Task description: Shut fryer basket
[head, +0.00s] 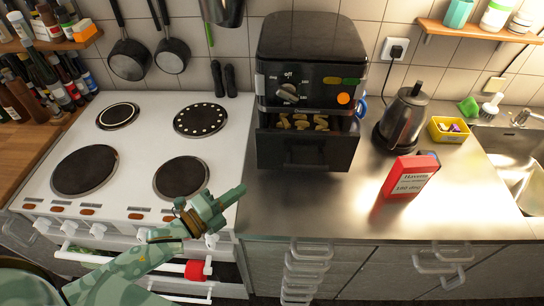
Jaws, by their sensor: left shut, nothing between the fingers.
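The black air fryer (312,50) stands on the steel counter against the tiled wall. Its basket (305,152) is pulled out toward me, and several golden food pieces (303,122) show inside. The basket's front wall faces me. My green left gripper (238,192) is shut and empty, over the front right edge of the cooker. It is apart from the basket, to its left and nearer to me. My right gripper is not in view.
A red card box (410,174) and a dark kettle (402,118) stand right of the fryer. A yellow container (448,130) is near the sink (512,160). The white cooker (140,150) is at left. Counter in front of the basket is clear.

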